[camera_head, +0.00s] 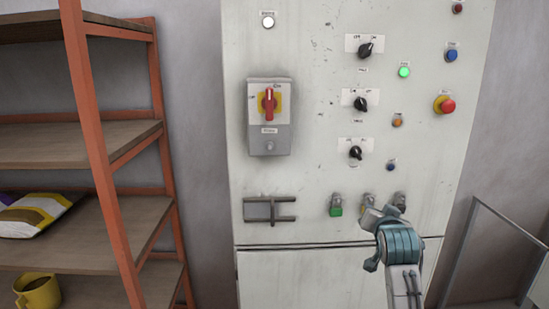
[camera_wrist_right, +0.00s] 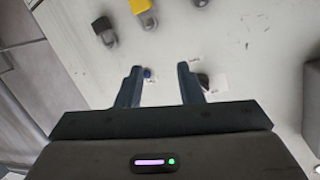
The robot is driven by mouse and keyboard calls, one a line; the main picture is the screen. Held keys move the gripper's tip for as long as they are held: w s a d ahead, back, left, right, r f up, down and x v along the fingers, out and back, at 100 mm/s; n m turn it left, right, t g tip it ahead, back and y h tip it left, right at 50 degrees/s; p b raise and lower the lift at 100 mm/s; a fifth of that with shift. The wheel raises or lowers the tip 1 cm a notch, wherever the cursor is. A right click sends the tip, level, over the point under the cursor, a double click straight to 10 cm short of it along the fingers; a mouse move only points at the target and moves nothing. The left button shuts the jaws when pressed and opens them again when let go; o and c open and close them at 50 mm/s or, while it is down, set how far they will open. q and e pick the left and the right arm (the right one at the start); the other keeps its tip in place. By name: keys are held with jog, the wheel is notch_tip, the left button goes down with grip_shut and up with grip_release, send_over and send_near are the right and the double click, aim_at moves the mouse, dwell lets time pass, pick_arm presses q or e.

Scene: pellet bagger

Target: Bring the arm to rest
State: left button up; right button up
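My right arm comes in from the bottom right in the head view, in front of the lower control cabinet (camera_head: 310,70). Its gripper fingers cannot be made out clearly there. In the right wrist view my right gripper (camera_wrist_right: 159,72) is open, its two dark fingers apart with nothing held between them. It points at the cabinet face. A blue button (camera_wrist_right: 148,74) shows between the fingers, and a black knob (camera_wrist_right: 203,80) shows beside the right-hand finger. Whether a finger touches the panel cannot be told. My left gripper is not in view.
A green padlock (camera_head: 336,211), yellow padlock (camera_head: 367,200) and dark padlock (camera_head: 400,199) hang near my arm. A red rotary switch (camera_head: 269,102) and red stop button (camera_head: 447,106) are higher. An orange-framed shelf (camera_head: 95,145) stands left, a metal rail (camera_head: 510,222) right.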

jog(key=s+f+n+g, duration=0.1)
jog(key=s+f+g, duration=0.1)
jog(key=s+f, duration=0.45)
jog(key=s+f+n+g, duration=0.1)
jog(key=s+f, duration=0.3)
jog(key=f, duration=0.5)
jog(key=s+f+n+g+y, duration=0.1)
jog(key=s+f+g, duration=0.3)
jog(key=s, duration=0.8)
jog(key=s+f+n+g, duration=0.2)
jog(key=s+f, duration=0.5)
jog(key=s, duration=0.4)
jog(key=s+f+n+g+y, duration=0.15)
jog(key=s+f, duration=0.35)
jog(key=s, duration=0.7)
notch_tip(320, 180, down, 30)
jog(key=d+g, duration=0.2)
jog(key=d, duration=0.1)
jog(key=s+d+f+g, duration=0.1)
jog(key=s+f, duration=1.7)
jog(key=f, duration=0.1)
jog(key=shift+s+f+h, duration=0.15)
jog(key=shift+s+h, duration=0.2)
jog(key=shift+s, duration=0.05)
